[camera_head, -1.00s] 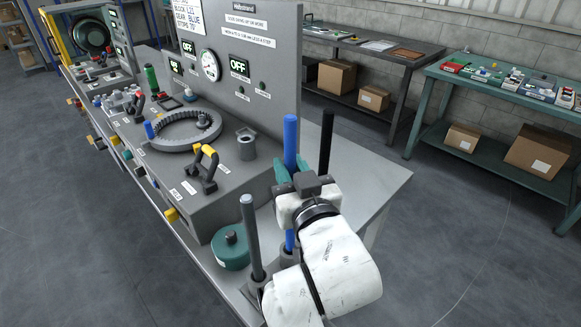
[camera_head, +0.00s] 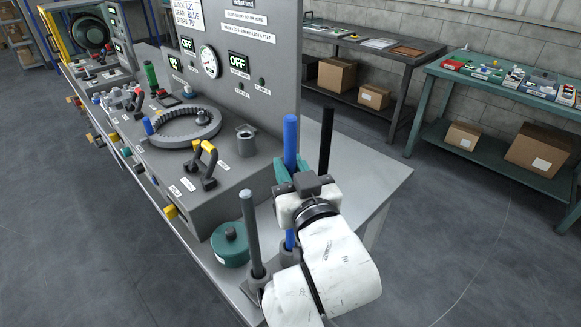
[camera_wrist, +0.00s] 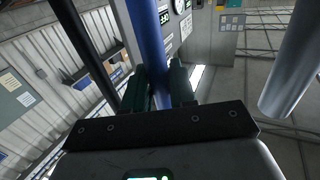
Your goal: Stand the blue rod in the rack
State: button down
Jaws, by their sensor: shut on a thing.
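The blue rod (camera_head: 290,138) is upright, and my gripper (camera_head: 295,180) is shut on it around its middle. In the wrist view the blue rod (camera_wrist: 148,40) runs between the two green fingers (camera_wrist: 162,88). Its lower part shows below my gripper, just above or in a grey socket (camera_head: 287,256) of the rack. My arm partly covers this socket, so I cannot tell whether the rod's end is inside. A grey rod (camera_head: 251,230) stands in a nearby socket (camera_head: 257,278). A black rod (camera_head: 326,140) stands upright behind, its base hidden.
A green round container (camera_head: 230,245) sits left of the grey rod. The grey machine block with a toothed ring (camera_head: 184,128) and a tall panel (camera_head: 260,60) stands close on the left. The bench top (camera_head: 365,175) right of the black rod is clear.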

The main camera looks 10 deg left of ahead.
jog(key=shift+f+b, duration=1.9)
jog(key=shift+f, duration=0.7)
jog(key=c, duration=0.8)
grip_release()
jog(key=shift+c, duration=0.2)
jog(key=shift+f, duration=0.15)
jog(key=v, duration=1)
jog(key=shift+s+d+b, duration=0.2)
jog(key=shift+s+b, duration=0.15)
jog(key=shift+b, duration=0.05)
